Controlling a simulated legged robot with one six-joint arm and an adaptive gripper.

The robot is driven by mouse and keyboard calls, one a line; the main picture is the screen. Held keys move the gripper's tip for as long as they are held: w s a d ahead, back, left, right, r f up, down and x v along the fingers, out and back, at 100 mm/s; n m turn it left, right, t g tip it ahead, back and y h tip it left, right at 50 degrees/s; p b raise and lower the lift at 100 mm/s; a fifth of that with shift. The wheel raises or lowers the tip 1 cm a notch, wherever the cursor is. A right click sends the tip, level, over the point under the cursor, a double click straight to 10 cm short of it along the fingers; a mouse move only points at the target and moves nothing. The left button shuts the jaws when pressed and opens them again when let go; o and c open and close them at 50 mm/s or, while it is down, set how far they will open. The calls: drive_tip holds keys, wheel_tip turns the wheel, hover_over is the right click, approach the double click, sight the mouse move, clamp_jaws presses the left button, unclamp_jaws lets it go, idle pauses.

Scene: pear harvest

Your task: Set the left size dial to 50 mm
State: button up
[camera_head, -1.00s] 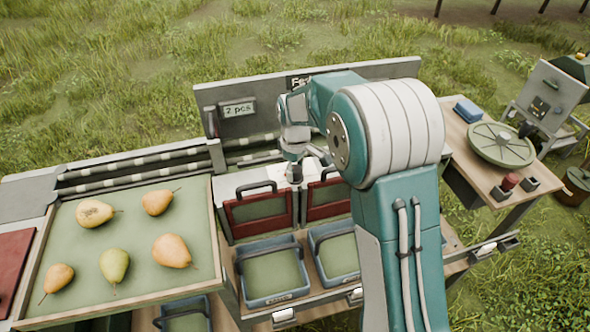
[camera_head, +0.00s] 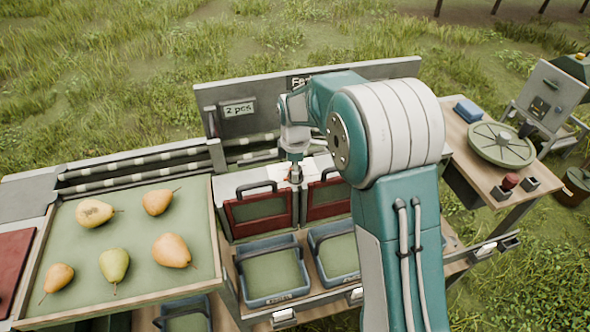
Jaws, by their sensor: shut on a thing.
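My gripper (camera_head: 295,178) points down at the white top panel (camera_head: 235,183) above the two red-framed gates, between their dark handles. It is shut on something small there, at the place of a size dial. The dial itself is mostly hidden by the fingers, and its setting cannot be read. A bit of reddish marking shows beside the fingertips. The left gate (camera_head: 232,213) and the right gate (camera_head: 311,209) stand below the panel.
Several pears lie on the green tray (camera_head: 75,295) at the left. Blue bins (camera_head: 268,298) sit below the gates. A grey back board (camera_head: 206,95) with a "2 pcs" sign (camera_head: 238,109) rises behind my gripper. A side table (camera_head: 470,160) stands right.

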drive_tip(key=shift+w, duration=0.1)
idle(0.3)
drive_tip(key=o, duration=1.1)
drive_tip(key=shift+a, duration=0.1)
drive_tip(key=shift+o, duration=0.2)
wheel_tip(320, 180, up, 12)
